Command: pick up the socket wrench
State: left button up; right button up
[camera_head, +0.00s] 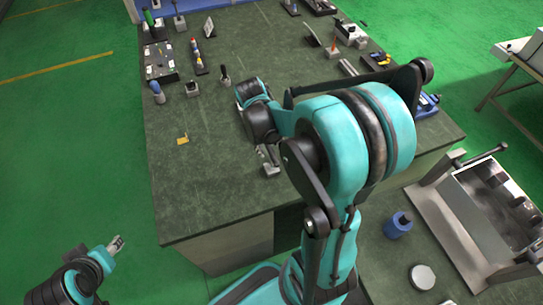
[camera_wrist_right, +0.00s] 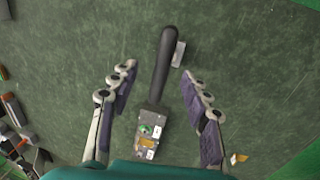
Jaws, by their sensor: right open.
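In the right wrist view a tool with a long black handle (camera_wrist_right: 165,65), which I take for the socket wrench, lies between the fingers of my right gripper (camera_wrist_right: 158,90). A grey block-like part with green and orange spots (camera_wrist_right: 149,135) shows at its lower end. The fingers are spread on both sides of the tool with gaps, not touching it. In the head view my right gripper (camera_head: 267,160) is over the green-topped bench, partly hidden by my arm; I cannot make out the tool there. My left gripper (camera_head: 116,244) is off the bench at lower left, too small to judge.
The bench top (camera_head: 210,180) is clear at its near left, apart from a small yellow piece (camera_head: 183,138). Tools and trays (camera_head: 160,62) line the far left, with more at the right. A blue cup-like item (camera_head: 398,225) and a metal fixture (camera_head: 455,220) stand at lower right.

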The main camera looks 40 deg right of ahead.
aim_at(270, 150)
jog(key=f, duration=0.1)
jog(key=f+b, duration=0.1)
jog(key=w+f, duration=0.1)
jog(key=f, duration=0.1)
jog(key=shift+d+f, duration=0.1)
jog(key=shift+d, duration=0.3)
jog(key=shift+d+f+b, duration=0.1)
jog(key=shift+f+b, duration=0.25)
jog(key=shift+f, duration=0.05)
jog(key=shift+s, duration=0.1)
grip_shut()
jog(key=shift+r, duration=0.15)
